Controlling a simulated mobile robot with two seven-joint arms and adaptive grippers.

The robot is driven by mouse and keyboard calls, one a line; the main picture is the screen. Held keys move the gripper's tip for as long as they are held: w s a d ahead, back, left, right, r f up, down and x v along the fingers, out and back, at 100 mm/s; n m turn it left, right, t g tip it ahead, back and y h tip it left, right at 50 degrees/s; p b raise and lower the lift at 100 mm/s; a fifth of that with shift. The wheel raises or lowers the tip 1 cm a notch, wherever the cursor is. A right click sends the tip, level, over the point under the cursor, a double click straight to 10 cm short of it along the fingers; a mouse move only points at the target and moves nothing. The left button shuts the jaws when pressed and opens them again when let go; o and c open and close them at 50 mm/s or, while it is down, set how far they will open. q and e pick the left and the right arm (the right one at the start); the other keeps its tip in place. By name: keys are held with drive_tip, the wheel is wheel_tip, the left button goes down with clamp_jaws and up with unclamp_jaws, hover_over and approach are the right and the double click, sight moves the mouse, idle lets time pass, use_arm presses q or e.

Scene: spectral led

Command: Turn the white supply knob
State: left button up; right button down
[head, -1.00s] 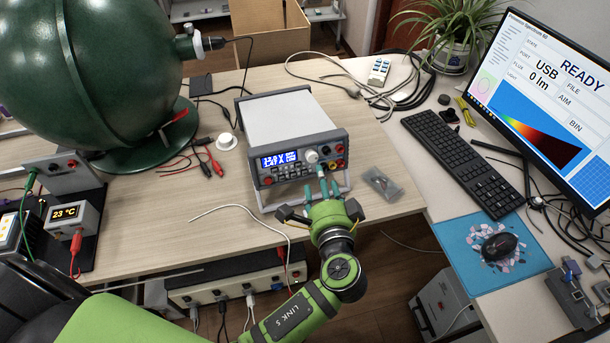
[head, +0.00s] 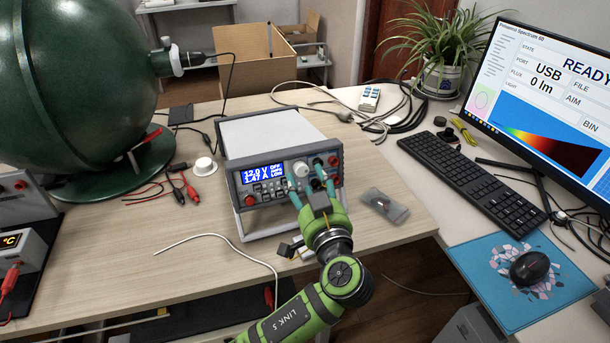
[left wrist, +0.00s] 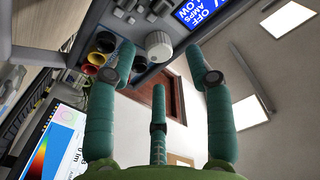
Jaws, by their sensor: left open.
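The power supply (head: 272,132) stands on the wooden bench, its front panel facing me with a lit blue display (head: 263,174). Its white supply knob (head: 301,169) is right of the display; it also shows in the left wrist view (left wrist: 158,45). My left gripper (head: 311,190) is open and empty at the panel, its green fingers reaching up toward the knob. In the left wrist view its fingertips (left wrist: 160,64) are spread on both sides of the knob with the third finger below. I cannot tell whether any finger touches it. My right gripper is out of view.
Red and black leads (head: 185,186) and a white round part (head: 205,166) lie left of the supply. A small clear bag (head: 384,205) lies to its right. A big green sphere (head: 75,90) stands at the left. A keyboard (head: 473,183) and monitor are at the right.

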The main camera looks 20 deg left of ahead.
sight(301, 169)
use_arm(q)
drive_tip(key=shift+x, duration=1.2)
clamp_jaws()
drive_tip(key=shift+r+m+p, duration=0.2)
drive_tip(key=shift+m+p, duration=0.2)
drive_tip(key=shift+p, duration=0.1)
